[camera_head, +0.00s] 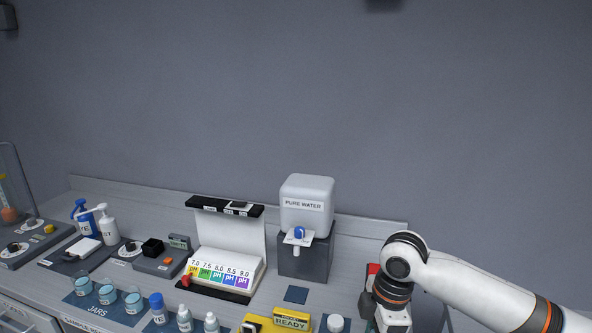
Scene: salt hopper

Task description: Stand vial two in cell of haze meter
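I see no vial that I can identify as vial two. A grey bench device (165,262) with a black square block (152,247), an orange button and a small display stands left of centre. It may be the haze meter, but I cannot read its label, and I cannot see inside the block. My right arm comes in from the right and bends down at the bottom edge. Its gripper fingers are below the frame. My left arm and gripper do not show.
Jars of blue liquid (107,293) stand at front left, beside small bottles (184,318). A pH colour chart (222,272) and a pure water dispenser (306,205) stand behind. A yellow READY box (291,320) is at the front. A dark blue pad (296,294) is bare.

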